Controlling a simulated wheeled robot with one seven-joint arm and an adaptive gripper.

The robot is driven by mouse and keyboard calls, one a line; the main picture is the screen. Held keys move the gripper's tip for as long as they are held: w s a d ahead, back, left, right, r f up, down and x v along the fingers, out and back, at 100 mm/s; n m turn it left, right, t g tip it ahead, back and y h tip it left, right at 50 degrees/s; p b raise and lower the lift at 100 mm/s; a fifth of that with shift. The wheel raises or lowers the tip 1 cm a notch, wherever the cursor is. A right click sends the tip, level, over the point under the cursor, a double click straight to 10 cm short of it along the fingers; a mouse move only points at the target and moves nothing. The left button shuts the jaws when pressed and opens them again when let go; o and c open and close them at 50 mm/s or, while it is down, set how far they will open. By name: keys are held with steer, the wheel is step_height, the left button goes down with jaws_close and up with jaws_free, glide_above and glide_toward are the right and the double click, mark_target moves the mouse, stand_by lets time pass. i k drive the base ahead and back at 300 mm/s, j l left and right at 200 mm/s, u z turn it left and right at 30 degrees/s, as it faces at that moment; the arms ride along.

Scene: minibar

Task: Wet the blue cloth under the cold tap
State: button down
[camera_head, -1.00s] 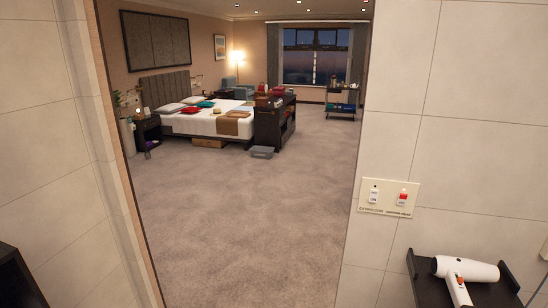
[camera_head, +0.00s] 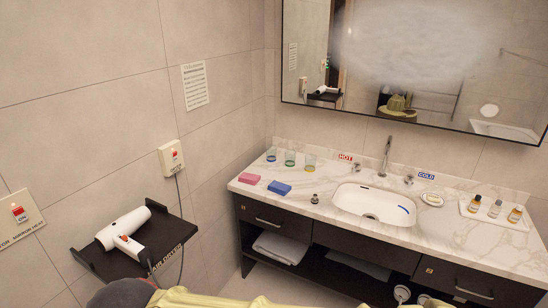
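A blue folded cloth or block (camera_head: 280,188) lies on the marble counter, left of the sink; its material is hard to tell. The white basin (camera_head: 350,200) is set into the counter and looks empty of water, with a blue curved mark on its right inner side. The spout (camera_head: 386,157) rises behind the basin. The cold tap handle (camera_head: 409,179) is to its right, by the blue COLD label (camera_head: 426,175). The hot tap handle (camera_head: 355,166) is to its left, by the red HOT label (camera_head: 345,157). My gripper is not in view; parts of my body show at the bottom edge.
A pink block (camera_head: 249,178) and several glasses (camera_head: 290,158) stand left on the counter (camera_head: 330,222). A round dish (camera_head: 432,199) and a bottle tray (camera_head: 484,220) are right. A hairdryer (camera_head: 122,230) lies on a dark wall shelf (camera_head: 165,229). A partly fogged mirror (camera_head: 330,50) hangs above.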

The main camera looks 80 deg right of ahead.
mark_target(409, 179)
steer(key=z, duration=3.7)
steer(key=i, duration=0.7)
steer(key=i+j+z, duration=0.1)
steer(key=i, duration=0.65)
steer(key=i+j+z, duration=0.1)
steer(key=i, duration=0.6)
